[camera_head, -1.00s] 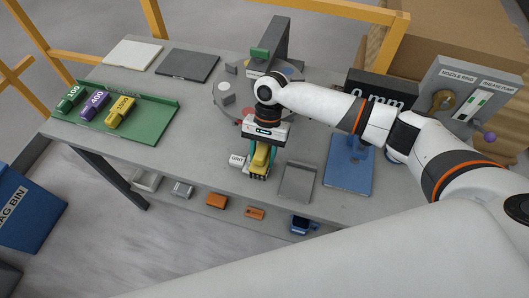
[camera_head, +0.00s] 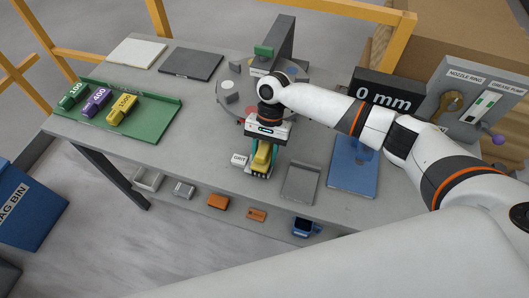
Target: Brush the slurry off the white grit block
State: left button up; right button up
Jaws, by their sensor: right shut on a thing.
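My right gripper (camera_head: 263,152) points down over the front middle of the grey table (camera_head: 210,160). It is shut on a yellow block (camera_head: 263,157), low over the table or resting on it; I cannot tell which. A small white lettered piece (camera_head: 239,160) stands just left of it, too small to read surely and not clearly the white grit block. A grey-white piece (camera_head: 232,98) sits on the round disc (camera_head: 268,110) behind the gripper. Slurry and a brush cannot be made out. The left gripper is not in view.
A green tray (camera_head: 158,127) at the left holds blocks marked 100 (camera_head: 73,96), 400 (camera_head: 97,102) and 1500 (camera_head: 122,108). A grey tray (camera_head: 300,184) and blue board (camera_head: 353,170) lie to the right. A black 0 mm display (camera_head: 387,97) stands behind my arm.

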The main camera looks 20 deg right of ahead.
jog(key=shift+f+b, duration=0.3)
jog(key=shift+f, duration=0.35)
jog(key=shift+r, duration=0.1)
jog(key=shift+s+a+r+p, duration=0.15)
jog(key=shift+s+a+p, duration=0.35)
jog(key=shift+p, duration=0.65)
jog(key=shift+s, duration=0.2)
